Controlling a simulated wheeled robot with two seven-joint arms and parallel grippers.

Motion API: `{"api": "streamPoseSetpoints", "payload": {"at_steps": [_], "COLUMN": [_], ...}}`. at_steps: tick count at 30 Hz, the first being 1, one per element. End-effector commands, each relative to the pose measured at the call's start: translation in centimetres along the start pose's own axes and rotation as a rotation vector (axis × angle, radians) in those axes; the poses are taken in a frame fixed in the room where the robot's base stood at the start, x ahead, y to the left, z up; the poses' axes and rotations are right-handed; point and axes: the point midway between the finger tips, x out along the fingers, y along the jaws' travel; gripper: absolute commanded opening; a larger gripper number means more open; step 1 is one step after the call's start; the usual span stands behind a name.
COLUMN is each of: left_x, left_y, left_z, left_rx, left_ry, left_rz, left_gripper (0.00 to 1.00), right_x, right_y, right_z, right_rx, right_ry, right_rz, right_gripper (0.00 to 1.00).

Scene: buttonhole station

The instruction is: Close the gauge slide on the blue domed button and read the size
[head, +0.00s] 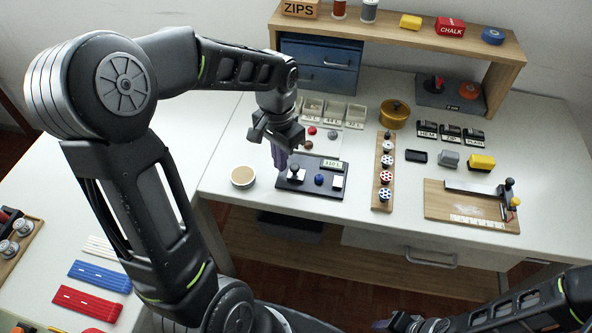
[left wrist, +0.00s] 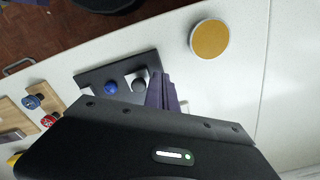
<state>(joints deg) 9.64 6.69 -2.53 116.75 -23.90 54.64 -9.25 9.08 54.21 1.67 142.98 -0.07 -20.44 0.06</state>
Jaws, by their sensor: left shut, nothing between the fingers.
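The black gauge plate (head: 310,190) lies on the white table. On it are a slide with a dark round knob (head: 295,171) at the left, the blue domed button (head: 319,180) in the middle and a white block (head: 338,182) at the right. A gap shows between slide and button. A small readout (head: 331,164) stands at the back; its text is too small to read surely. My left gripper (head: 279,160) is shut and empty, fingers down beside the knob's left; contact cannot be told. The left wrist view shows its purple fingers (left wrist: 164,88) near the knob (left wrist: 139,86).
A round cork-coloured dish (head: 243,177) stands left of the gauge. A wooden strip with several buttons (head: 383,190) lies to its right. Compartment trays (head: 333,110) and loose buttons are behind. My right gripper (head: 393,322) is low at the front, partly seen.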

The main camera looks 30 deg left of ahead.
Motion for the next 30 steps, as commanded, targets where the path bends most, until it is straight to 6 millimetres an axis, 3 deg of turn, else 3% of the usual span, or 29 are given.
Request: {"api": "streamPoseSetpoints", "payload": {"at_steps": [17, 30], "left_x": [0.1, 1.3], "left_y": [0.0, 0.0], "left_z": [0.0, 0.0], "left_rx": [0.0, 0.0], "left_ry": [0.0, 0.0], "left_rz": [0.0, 0.0], "left_gripper": [0.0, 0.0], "right_x": [0.0, 0.9], "right_y": [0.0, 0.3], "right_z": [0.0, 0.0], "right_rx": [0.0, 0.0], "right_ry": [0.0, 0.0], "right_rz": [0.0, 0.0], "right_gripper": [0.36, 0.36]}}
